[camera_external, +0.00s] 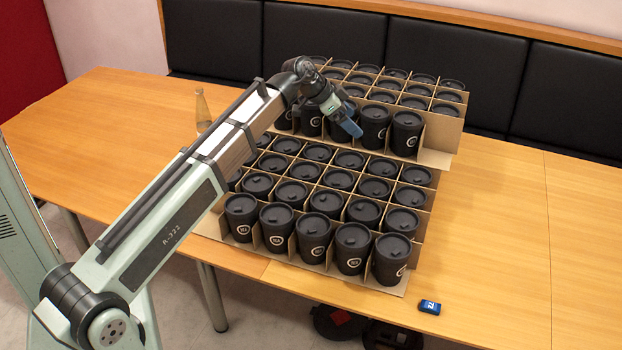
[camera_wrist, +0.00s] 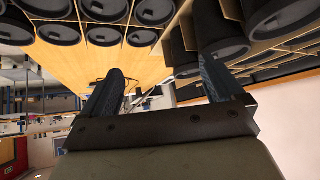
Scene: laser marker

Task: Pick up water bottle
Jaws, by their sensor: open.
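A clear bottle (camera_external: 203,111) stands upright on the wooden table, left of the cup trays and behind my arm in the external view. My gripper (camera_external: 352,130) is well to the right of the bottle, above the black cups between the front and back trays. In the wrist view my gripper (camera_wrist: 160,72) has its two dark fingers spread apart, with nothing between them. I cannot make out the bottle in the wrist view.
Black lidded cups stand in a front cardboard tray (camera_external: 420,232) and a raised back tray (camera_external: 437,158). A small blue box (camera_external: 430,307) lies near the table's front edge. The table (camera_external: 490,230) is clear at right, and black padded seating (camera_external: 455,70) runs behind it.

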